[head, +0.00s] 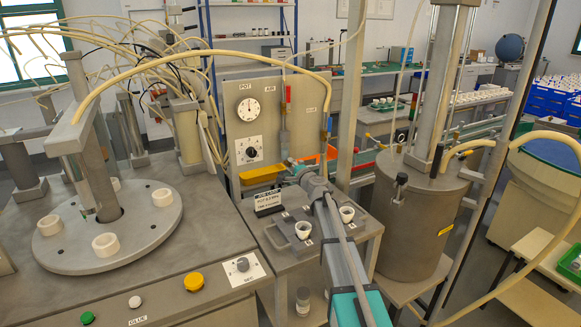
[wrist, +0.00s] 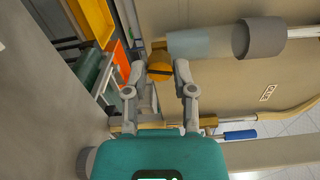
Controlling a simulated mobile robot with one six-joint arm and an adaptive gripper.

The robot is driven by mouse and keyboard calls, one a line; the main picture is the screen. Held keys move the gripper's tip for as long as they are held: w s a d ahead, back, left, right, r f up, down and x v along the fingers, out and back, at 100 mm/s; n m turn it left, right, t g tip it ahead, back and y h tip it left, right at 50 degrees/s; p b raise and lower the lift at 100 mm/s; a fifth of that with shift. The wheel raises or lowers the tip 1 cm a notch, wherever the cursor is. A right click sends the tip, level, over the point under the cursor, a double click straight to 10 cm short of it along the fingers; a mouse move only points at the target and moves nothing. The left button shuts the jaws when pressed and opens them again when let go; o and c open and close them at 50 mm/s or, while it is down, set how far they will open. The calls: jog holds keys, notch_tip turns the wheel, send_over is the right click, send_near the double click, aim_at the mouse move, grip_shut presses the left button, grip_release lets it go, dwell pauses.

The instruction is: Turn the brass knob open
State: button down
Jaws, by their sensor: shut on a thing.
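The brass knob (wrist: 160,69) is a small round knob with a dark line across its face, in the upper middle of the wrist view. It sits beside one end of a pale, translucent cylinder (wrist: 200,44) with a grey cap. My gripper (wrist: 166,70) has one finger on each side of the knob and is shut on it. In the head view my gripper (head: 287,164) is at the lower part of the beige panel (head: 299,131), below the hanging cylinder (head: 284,142). The knob cannot be made out there.
A yellow tray (head: 262,174) is close left of my gripper. A blue-handled valve (head: 328,125) hangs to the right.

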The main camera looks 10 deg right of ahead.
jog(key=shift+s+n, duration=0.1)
jog(key=shift+n, duration=1.5)
jog(key=shift+c, duration=2.2)
grip_release()
jog(key=v, duration=1.2)
